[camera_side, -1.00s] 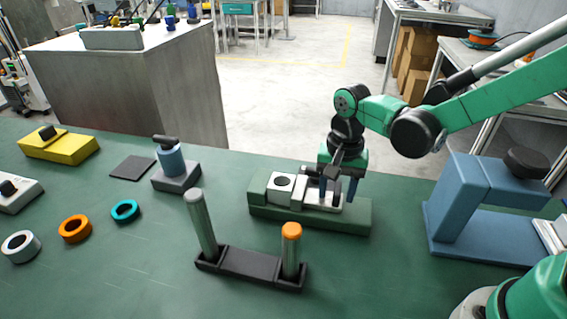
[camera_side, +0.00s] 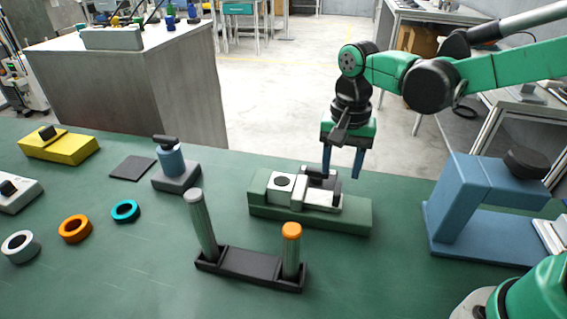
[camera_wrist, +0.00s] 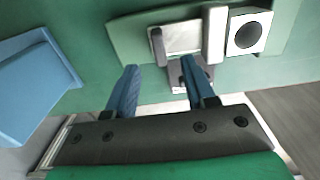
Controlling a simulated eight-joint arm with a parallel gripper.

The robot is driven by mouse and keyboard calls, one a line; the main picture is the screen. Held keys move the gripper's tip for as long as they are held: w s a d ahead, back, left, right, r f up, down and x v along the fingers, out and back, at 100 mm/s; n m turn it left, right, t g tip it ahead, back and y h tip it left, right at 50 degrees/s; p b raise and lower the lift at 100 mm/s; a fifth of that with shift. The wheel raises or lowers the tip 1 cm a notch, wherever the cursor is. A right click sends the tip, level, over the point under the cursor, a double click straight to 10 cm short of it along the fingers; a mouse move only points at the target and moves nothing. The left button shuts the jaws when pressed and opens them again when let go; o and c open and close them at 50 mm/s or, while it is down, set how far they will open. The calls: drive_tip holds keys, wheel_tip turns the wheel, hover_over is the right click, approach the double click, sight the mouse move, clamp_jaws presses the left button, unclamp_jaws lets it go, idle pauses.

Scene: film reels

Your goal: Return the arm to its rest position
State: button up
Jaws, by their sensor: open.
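My gripper (camera_side: 342,176) has two blue fingers, spread apart with nothing between them. In the side view it hangs just above and behind the right part of a green-based device (camera_side: 355,215) with a light grey top. In the wrist view the gripper (camera_wrist: 158,78) shows its fingertips beside the device (camera_wrist: 130,35), whose round dark opening is on the right. My green arm reaches in from the right above the bench. Whether the fingertips touch the device cannot be told from the wrist view, but the side view shows them raised.
A black holder (camera_side: 250,263) with two upright rods stands in front of the device. A blue stand (camera_side: 455,200) is to the right. Teal (camera_side: 125,210), orange (camera_side: 75,228) and white (camera_side: 20,246) rings lie left. Open bench (camera_side: 130,285) lies at the front.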

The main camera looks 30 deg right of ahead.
drive_tip(key=s+d+r+n+t, duration=0.3)
drive_tip(key=s+d+n+t, duration=0.1)
drive_tip(key=n+t, duration=0.3)
drive_tip(key=shift+s+r+n, duration=0.2)
drive_tip(key=shift+s+n, duration=0.5)
drive_tip(key=shift+n, duration=0.3)
drive_tip(key=shift+o, duration=0.2)
drive_tip(key=shift+w+d, duration=0.1)
idle(0.5)
